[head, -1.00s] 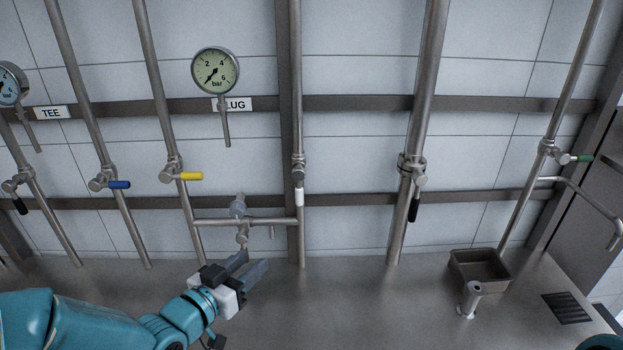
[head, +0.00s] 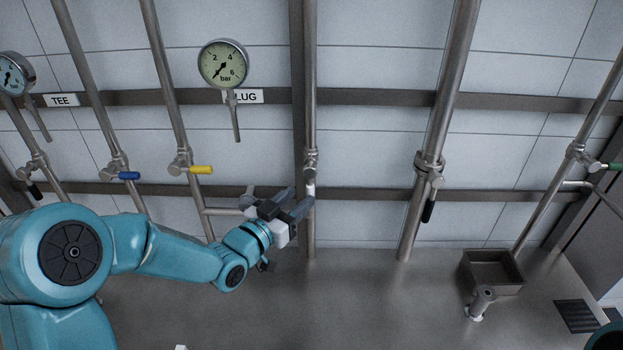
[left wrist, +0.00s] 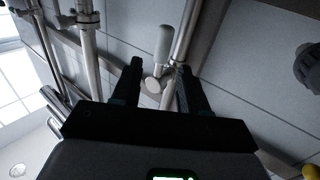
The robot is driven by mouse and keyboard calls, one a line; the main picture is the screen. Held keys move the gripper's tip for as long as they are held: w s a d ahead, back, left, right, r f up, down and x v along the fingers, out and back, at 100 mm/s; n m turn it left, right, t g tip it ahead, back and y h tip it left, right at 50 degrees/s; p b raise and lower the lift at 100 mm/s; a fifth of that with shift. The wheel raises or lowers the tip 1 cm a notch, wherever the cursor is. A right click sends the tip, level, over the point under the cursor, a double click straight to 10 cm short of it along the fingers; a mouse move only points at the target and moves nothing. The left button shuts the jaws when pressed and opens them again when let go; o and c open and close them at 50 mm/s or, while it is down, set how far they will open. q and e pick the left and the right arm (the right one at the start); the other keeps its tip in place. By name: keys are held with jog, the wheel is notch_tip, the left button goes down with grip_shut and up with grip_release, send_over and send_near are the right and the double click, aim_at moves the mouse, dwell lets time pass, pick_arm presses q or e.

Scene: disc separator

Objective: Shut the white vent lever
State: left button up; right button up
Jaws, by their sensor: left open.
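The white vent lever (head: 310,188) is on the vertical steel pipe right of the LUG sign. It hangs down from its valve (head: 311,162), in line with the pipe. My left gripper (head: 301,197) is open, with its fingertips at the lever's lower part in the head view, partly hiding it. In the left wrist view the pale lever (left wrist: 163,45) shows ahead, between the lines of the two open fingers (left wrist: 160,68). I cannot tell whether a finger touches it. My right gripper is out of view.
A yellow lever (head: 200,170) and a blue lever (head: 128,176) point sideways on pipes to the left. A black lever (head: 428,212) hangs on the thick pipe to the right. A horizontal side pipe (head: 222,211) runs behind my left gripper. A metal basin (head: 493,270) stands at the right.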

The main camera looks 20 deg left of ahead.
aim_at(307, 190)
pick_arm(q)
jog(key=p+x, duration=0.1)
jog(key=x, duration=0.3)
jog(key=shift+w, duration=0.35)
jog(key=shift+w+d, duration=0.25)
jog(key=shift+w, duration=0.25)
jog(key=shift+a, duration=0.1)
